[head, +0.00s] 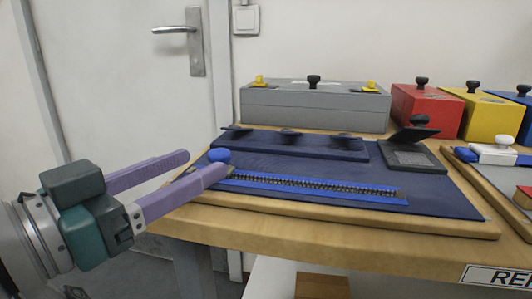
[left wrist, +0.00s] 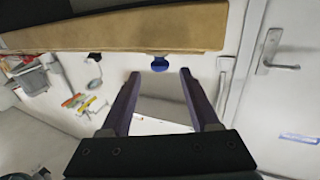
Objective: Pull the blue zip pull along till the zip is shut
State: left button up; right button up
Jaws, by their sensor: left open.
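The blue zip pull (head: 219,155) is a rounded knob at the left end of the zip (head: 310,186), a dark row of teeth edged with bright blue tape on a navy cloth panel (head: 440,200). My left gripper (head: 207,164), with two purple fingers, is open at the panel's left end. In the head view the near finger partly hides the area under the pull. In the left wrist view the pull (left wrist: 160,64) shows just beyond the gap between the fingertips (left wrist: 160,74), apart from both. My right gripper is not in view.
The panel lies on a wooden board (head: 350,232) on a table. Behind the zip are a navy flap (head: 300,146) with dark knobs and a dark pad (head: 412,157). A grey box (head: 315,110) and red (head: 425,106) and yellow (head: 487,115) boxes stand at the back.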

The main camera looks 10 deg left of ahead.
aim_at(211, 158)
pick_arm(q)
jog(key=x, duration=0.5)
jog(key=shift+w, duration=0.15)
grip_shut()
dwell(0.4)
dwell(0.9)
